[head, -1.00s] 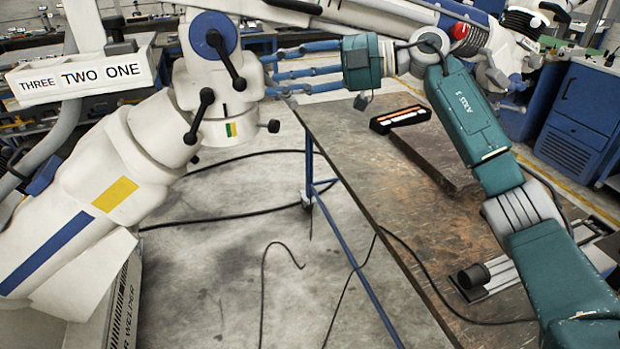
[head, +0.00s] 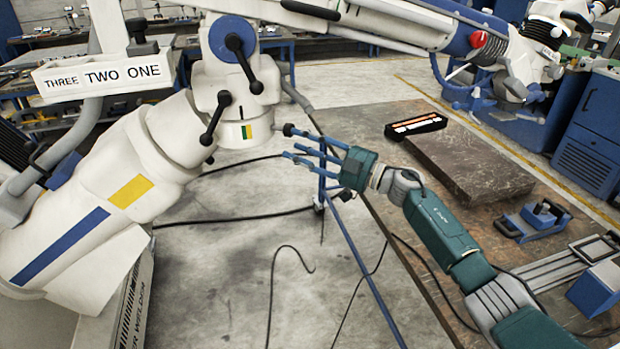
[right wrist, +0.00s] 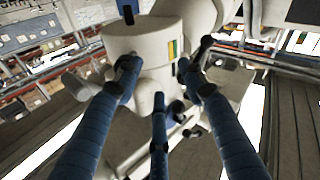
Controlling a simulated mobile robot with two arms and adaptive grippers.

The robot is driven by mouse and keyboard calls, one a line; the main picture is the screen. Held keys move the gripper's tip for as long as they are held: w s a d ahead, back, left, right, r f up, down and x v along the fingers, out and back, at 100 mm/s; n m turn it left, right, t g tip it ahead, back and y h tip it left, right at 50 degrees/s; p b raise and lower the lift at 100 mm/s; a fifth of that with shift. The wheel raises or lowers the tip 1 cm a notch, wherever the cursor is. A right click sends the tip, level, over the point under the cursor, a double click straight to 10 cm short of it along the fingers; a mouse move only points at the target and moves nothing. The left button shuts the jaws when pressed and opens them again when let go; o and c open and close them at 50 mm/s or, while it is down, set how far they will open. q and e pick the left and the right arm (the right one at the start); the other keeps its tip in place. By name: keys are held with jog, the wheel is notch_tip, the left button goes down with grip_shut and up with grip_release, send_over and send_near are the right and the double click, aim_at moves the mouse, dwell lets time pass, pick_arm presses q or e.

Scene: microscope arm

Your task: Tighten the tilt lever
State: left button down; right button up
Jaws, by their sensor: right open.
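The white microscope head (head: 240,115) hangs from its arm at the upper left of the head view. One black lever (head: 244,62) is on its blue disc, and another black lever (head: 215,119) is lower on its side. I cannot tell which is the tilt lever. A small dark knob (head: 288,129) sticks out to the right. My right gripper (head: 297,146) has its blue fingers spread, open and empty, just right of and below this knob. The right wrist view shows the fingers (right wrist: 165,80) in front of the white head (right wrist: 145,45). My left gripper is out of view.
A worn brown table (head: 450,235) stands at the right, with a dark slab (head: 470,165), a black tray with orange and white items (head: 416,126) and a blue clamp (head: 540,215). Cables lie on the floor. A sign box (head: 105,76) stands at the left.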

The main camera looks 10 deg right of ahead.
notch_tip(320, 180, down, 10)
jog(key=d+m+t+h, duration=0.2)
jog(key=m, duration=0.1)
jog(key=shift+w+d+t+h, duration=0.25)
jog(key=shift+t+h, duration=0.05)
jog(key=shift+h, duration=0.1)
jog(key=shift+f, duration=0.1)
jog(key=s+d+f+m+g+h, duration=0.1)
jog(key=s+d+f+m+h, duration=0.3)
jog(key=f, duration=0.8)
jog(key=s+f+m+h, duration=0.15)
jog(key=s+f, duration=0.35)
jog(key=f, duration=0.6)
jog(key=s+d+f+m+g+h, duration=0.1)
jog(key=s+d+f+m+h, duration=0.3)
jog(key=f, duration=0.8)
jog(key=s+f+g+h, duration=0.2)
jog(key=s+f+g, duration=0.3)
jog(key=s+f, duration=1.35)
jog(key=s+f+g, duration=0.2)
jog(key=s+f, duration=0.1)
jog(key=s, duration=0.9)
jog(key=s+a+f+g, duration=0.1)
jog(key=s+f+g, duration=0.1)
jog(key=s, duration=1)
jog(key=s+a+f+g, duration=0.1)
jog(key=s+f+g, duration=0.2)
jog(key=s, duration=1)
jog(key=shift+a+f, duration=0.15)
jog(key=shift+f, duration=0.75)
